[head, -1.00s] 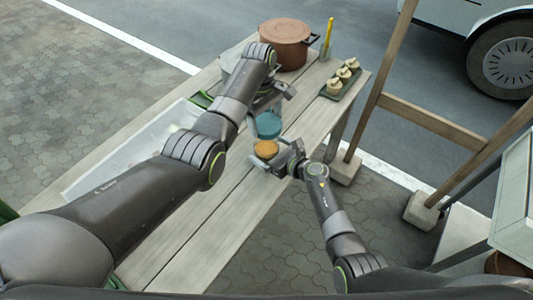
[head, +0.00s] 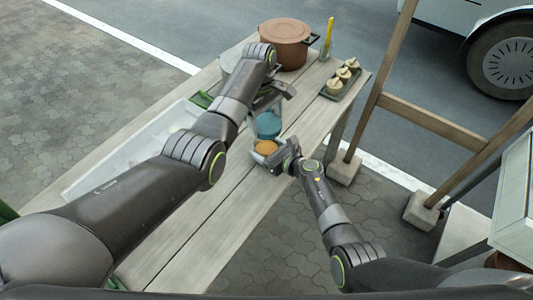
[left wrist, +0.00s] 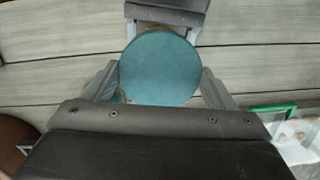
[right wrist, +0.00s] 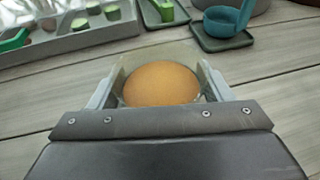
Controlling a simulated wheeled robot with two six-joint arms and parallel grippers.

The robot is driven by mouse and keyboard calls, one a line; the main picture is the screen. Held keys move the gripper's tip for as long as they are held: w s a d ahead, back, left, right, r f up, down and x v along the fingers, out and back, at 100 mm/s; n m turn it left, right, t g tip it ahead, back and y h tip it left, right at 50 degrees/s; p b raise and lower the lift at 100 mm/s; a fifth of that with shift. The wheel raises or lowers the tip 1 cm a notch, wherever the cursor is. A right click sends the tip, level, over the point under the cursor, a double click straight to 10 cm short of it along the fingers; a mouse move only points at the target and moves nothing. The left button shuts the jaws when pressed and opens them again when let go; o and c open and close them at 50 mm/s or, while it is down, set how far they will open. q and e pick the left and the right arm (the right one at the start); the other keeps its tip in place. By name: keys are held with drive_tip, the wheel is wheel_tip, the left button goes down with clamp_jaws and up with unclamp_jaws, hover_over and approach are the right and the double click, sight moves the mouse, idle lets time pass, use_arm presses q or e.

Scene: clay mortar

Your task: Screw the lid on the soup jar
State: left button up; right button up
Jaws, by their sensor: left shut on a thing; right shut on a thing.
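The teal round lid (head: 268,125) is held flat in my left gripper (left wrist: 160,88), with a finger on each side of it in the left wrist view. The soup jar (right wrist: 160,82), clear-walled with an orange top surface, stands open on the table between the fingers of my right gripper (right wrist: 160,92), which is shut on it. In the head view the jar's orange top (head: 265,147) shows just below the lid in the picture.
A brown pot (head: 285,45), a cup with a yellow-handled tool (head: 327,42) and a green tray of small pale items (head: 338,88) stand at the far end. A long pale tray (head: 125,160) lies left. A wooden frame (head: 432,124) stands right.

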drive_tip(key=c, duration=0.5)
use_arm(q)
drive_tip(key=shift+f, duration=2.45)
use_arm(e)
drive_tip(key=shift+o, duration=0.2)
use_arm(q)
drive_tip(key=shift+f, duration=0.9)
drive_tip(key=shift+f, duration=0.55)
drive_tip(key=o, duration=0.6)
drive_tip(key=shift+c, duration=0.2)
use_arm(e)
drive_tip(key=c, duration=0.5)
use_arm(q)
drive_tip(key=o, duration=0.4)
